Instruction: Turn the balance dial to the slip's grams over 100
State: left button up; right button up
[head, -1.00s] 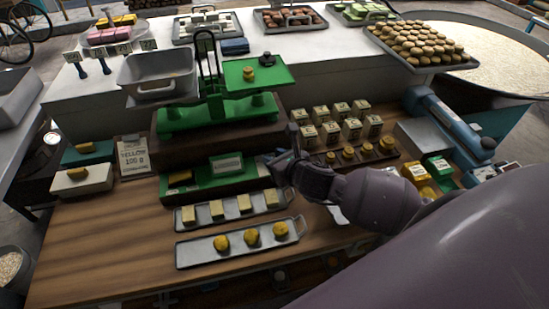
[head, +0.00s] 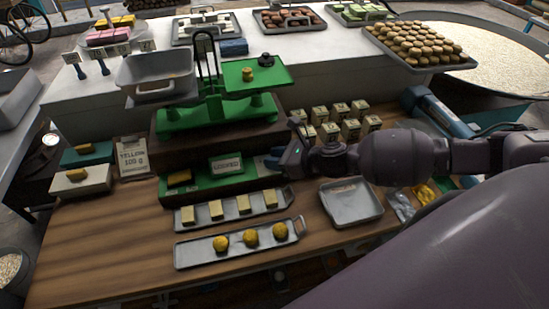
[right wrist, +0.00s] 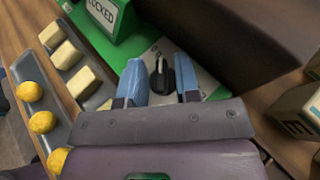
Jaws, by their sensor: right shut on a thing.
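The green balance (head: 215,117) stands on a dark brown block, a grey pan on its left and a green plate with small weights on its right. The slip (head: 132,157) stands at the left and reads YELLOW with a grams figure around 100; its last digit is unclear. A low green base with a LOCKED sign (head: 226,165) sits in front. The black dial knob (right wrist: 160,78), on a pale marked plate, is between the blue fingers of my right gripper (right wrist: 162,84), which is shut on it. The head view shows this gripper (head: 284,160) at the base's right end. My left gripper is out of view.
Two grey trays hold yellow blocks (head: 243,204) and yellow balls (head: 250,238) in front. An empty grey tray (head: 350,201) lies under my right arm. Small labelled boxes (head: 330,131) stand behind the gripper. The left front of the wooden counter (head: 100,235) is clear.

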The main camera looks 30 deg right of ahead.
jog(key=shift+d+f+n+g+y, duration=0.1)
jog(key=shift+f+n+g+y, duration=0.05)
jog(key=shift+n+g+y, duration=0.55)
jog(key=shift+d+f+n+g+y, duration=0.1)
jog(key=shift+n+g+y, duration=0.5)
jog(key=shift+n, duration=0.2)
jog(key=shift+s, duration=0.1)
jog(key=o, duration=0.7)
jog(key=shift+c, duration=0.2)
jog(key=shift+r, duration=0.1)
jog(key=b+v, duration=0.1)
jog(key=v, duration=0.9)
jog(key=shift+d, duration=0.35)
jog(key=shift+r, duration=0.15)
jog(key=shift+s, duration=0.1)
